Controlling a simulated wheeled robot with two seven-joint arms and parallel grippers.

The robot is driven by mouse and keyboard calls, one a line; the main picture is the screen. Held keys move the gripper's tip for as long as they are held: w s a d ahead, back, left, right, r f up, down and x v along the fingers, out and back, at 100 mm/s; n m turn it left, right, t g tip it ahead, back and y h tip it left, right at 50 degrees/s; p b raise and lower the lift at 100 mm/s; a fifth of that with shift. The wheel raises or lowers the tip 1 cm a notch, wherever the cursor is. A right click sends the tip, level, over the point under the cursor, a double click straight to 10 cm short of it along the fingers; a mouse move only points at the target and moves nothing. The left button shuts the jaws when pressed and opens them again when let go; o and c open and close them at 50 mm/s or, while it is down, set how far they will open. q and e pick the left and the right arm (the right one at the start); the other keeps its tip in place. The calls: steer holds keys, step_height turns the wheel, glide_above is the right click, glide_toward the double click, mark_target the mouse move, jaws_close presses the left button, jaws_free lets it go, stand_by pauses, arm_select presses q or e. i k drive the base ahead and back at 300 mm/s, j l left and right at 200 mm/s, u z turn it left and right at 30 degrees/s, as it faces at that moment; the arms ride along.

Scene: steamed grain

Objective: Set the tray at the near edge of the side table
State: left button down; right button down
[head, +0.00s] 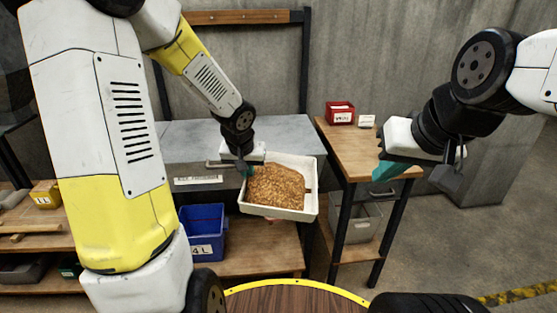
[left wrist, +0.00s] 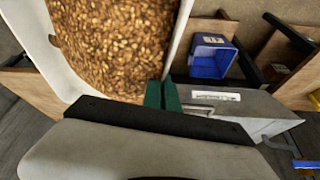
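A white rectangular tray (head: 283,213) full of brown grain (head: 275,186) is held up in the middle of the head view, in front of the grey bench. My left gripper (head: 246,170) is shut on its left wall. In the left wrist view, the green fingers (left wrist: 162,95) pinch the tray wall (left wrist: 182,38). A wooden-topped side table (head: 350,152) stands right of the tray, with bare top at its near part. My right gripper (head: 418,177) is empty above the table's right side, its fingers apart.
A red bin (head: 340,113) and a small white card (head: 366,121) sit at the side table's back. The grey bench (head: 190,142) stands to its left. A blue bin (head: 203,232) is on the low shelf. A round wooden surface with yellow rim (head: 295,282) is nearest me.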

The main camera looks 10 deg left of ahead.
mark_target(375, 158)
steer(key=i, duration=1)
steer(key=i+z, duration=0.15)
steer(key=z, duration=0.2)
steer(key=i+z, duration=0.1)
steer(key=z, duration=0.25)
steer(key=i+j+z, duration=0.15)
steer(key=z, duration=0.65)
